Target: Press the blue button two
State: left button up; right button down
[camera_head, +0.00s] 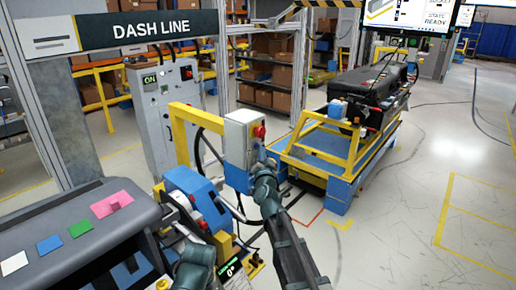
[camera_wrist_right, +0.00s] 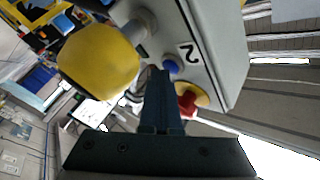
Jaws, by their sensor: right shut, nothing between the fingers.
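The blue button (camera_wrist_right: 171,67) sits on the face of a grey control box, beside a printed "2". In the head view this box (camera_head: 238,130) is mounted ahead of me. My right gripper (camera_wrist_right: 160,75) is shut and empty. Its fingertips are close to the blue button's left side in the wrist view; I cannot tell whether they touch it. In the head view the right gripper (camera_head: 261,160) is at the box's lower right, and the blue button cannot be made out. A dark part of my left arm shows at the bottom; its fingers cannot be made out.
A red knob (camera_wrist_right: 187,104) on a yellow disc is close to the right fingers. A yellow ball (camera_wrist_right: 98,62) on a stalk stands out from the box. A blue-and-yellow cart (camera_head: 338,160) stands right of the box. The floor farther right is clear.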

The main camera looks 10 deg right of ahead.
dwell(0.3)
jog(key=shift+s+d, duration=0.5)
jog(key=shift+s, duration=0.2)
jog(key=shift+s+d, duration=0.8)
jog(key=shift+s, duration=0.2)
jog(key=shift+s+d, duration=0.75)
jog(key=shift+s, duration=0.2)
